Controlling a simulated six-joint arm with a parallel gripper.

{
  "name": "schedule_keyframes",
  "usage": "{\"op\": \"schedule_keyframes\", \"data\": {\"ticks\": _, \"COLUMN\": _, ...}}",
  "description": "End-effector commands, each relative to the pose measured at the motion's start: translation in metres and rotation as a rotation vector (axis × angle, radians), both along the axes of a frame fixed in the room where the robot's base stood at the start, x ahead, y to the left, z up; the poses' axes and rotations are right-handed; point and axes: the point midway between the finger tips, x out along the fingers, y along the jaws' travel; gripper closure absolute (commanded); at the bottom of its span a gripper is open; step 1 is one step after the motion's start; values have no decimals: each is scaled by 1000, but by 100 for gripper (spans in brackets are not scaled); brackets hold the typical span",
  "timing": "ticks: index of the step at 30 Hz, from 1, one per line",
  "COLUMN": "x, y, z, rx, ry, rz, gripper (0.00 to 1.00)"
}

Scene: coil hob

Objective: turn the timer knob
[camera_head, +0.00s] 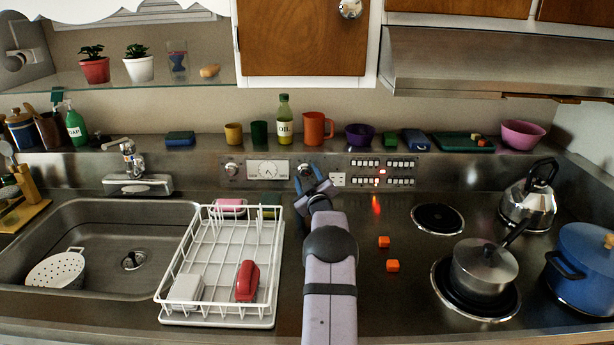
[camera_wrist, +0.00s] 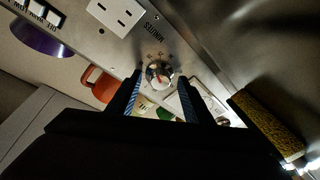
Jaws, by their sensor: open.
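The timer knob (camera_wrist: 159,73) is a round metal knob with a red mark, on the steel back panel by the lettering MINUTES. In the head view the knob (camera_head: 305,169) sits just right of the clock dial and is partly covered by my gripper (camera_head: 314,187). In the wrist view my gripper (camera_wrist: 160,82) is open, with one dark, blue-lined finger on each side of the knob. The fingers are empty. I cannot tell whether the tips reach around the knob or stop short of it.
A white socket (camera_head: 337,180) and switch rows (camera_head: 383,172) are right of the knob; the clock (camera_head: 267,169) is left. An orange jug (camera_head: 317,128) stands on the ledge above. A dish rack (camera_head: 170,284) and orange cubes (camera_head: 392,266) lie on the counter.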

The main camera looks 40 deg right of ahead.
Motion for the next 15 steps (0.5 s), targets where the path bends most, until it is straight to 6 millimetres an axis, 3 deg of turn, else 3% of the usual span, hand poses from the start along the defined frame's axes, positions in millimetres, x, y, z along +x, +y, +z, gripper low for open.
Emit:
{"op": "schedule_keyframes", "data": {"ticks": 10, "x": 1, "y": -1, "z": 0, "rx": -1, "ry": 0, "rz": 1, "gripper": 54}}
{"op": "schedule_keyframes", "data": {"ticks": 15, "x": 1, "y": 0, "z": 0, "rx": -1, "ry": 0, "rz": 1, "gripper": 95}}
